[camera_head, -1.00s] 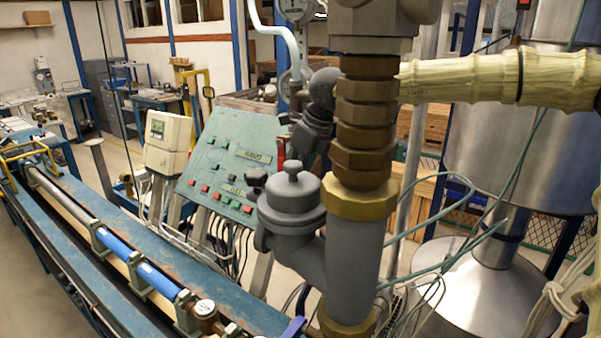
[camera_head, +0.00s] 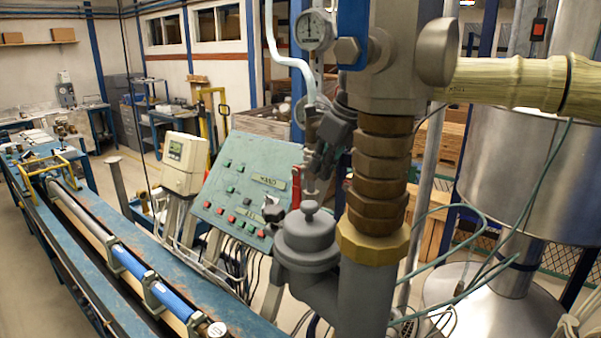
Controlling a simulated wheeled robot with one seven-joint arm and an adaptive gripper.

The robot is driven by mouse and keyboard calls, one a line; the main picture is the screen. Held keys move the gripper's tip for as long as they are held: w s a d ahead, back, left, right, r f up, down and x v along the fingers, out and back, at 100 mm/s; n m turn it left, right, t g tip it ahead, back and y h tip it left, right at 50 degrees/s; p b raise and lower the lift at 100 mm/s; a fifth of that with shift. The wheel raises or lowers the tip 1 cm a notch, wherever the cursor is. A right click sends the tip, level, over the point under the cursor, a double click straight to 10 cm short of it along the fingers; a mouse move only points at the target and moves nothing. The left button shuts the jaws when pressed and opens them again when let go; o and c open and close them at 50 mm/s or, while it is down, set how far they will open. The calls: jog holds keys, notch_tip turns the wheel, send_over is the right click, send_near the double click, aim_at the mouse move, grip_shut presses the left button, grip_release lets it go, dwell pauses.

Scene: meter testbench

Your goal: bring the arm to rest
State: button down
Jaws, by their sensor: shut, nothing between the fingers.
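I cannot make out my arm or my gripper in the head view. A large grey upright pipe (camera_head: 365,300) with a brass collar (camera_head: 372,243) and a stack of brown hex nuts (camera_head: 382,175) fills the middle. A grey capped fitting (camera_head: 308,238) stands at its left side. Behind the pipe, dark grey jointed parts (camera_head: 336,128) show partly; I cannot tell exactly what they are.
A green control panel (camera_head: 245,190) and a cream meter box (camera_head: 184,163) stand left of the pipe. A blue bench (camera_head: 105,225) runs along the left. A pressure gauge (camera_head: 314,29) hangs above. A metal tank (camera_head: 520,160) and a pale ribbed pipe (camera_head: 510,84) are at right.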

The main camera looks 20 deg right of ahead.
jog(key=shift+s+b+x, duration=0.2)
jog(key=shift+b+x, duration=0.45)
jog(key=shift+x, duration=3.15)
jog(key=shift+f, duration=0.1)
